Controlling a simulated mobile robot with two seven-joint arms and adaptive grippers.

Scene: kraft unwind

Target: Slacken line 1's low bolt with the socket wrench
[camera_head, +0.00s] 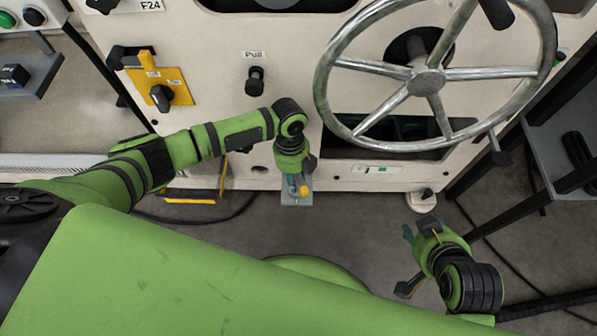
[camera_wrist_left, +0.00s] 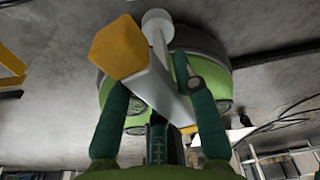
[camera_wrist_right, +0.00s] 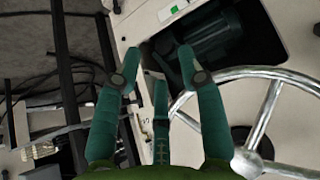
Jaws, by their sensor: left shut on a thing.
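My left gripper (camera_head: 298,184) is low in front of the cream machine panel and shut on the socket wrench. The wrench shows in the left wrist view as a grey bar (camera_wrist_left: 160,92) between the fingers, with an orange block (camera_wrist_left: 118,47) and a pale round socket end (camera_wrist_left: 157,18). In the head view its orange part (camera_head: 304,190) shows at the fingertips. I cannot make out the low bolt or whether the socket touches it. My right gripper (camera_head: 408,262) is open and empty, low at the right, clear of the machine.
A large metal handwheel (camera_head: 428,82) stands out from the panel at upper right. A "Pull" knob (camera_head: 255,80) and a yellow switch plate (camera_head: 165,86) are on the panel. A grey plate (camera_head: 297,199) lies below the left gripper. Dark frame posts stand at right.

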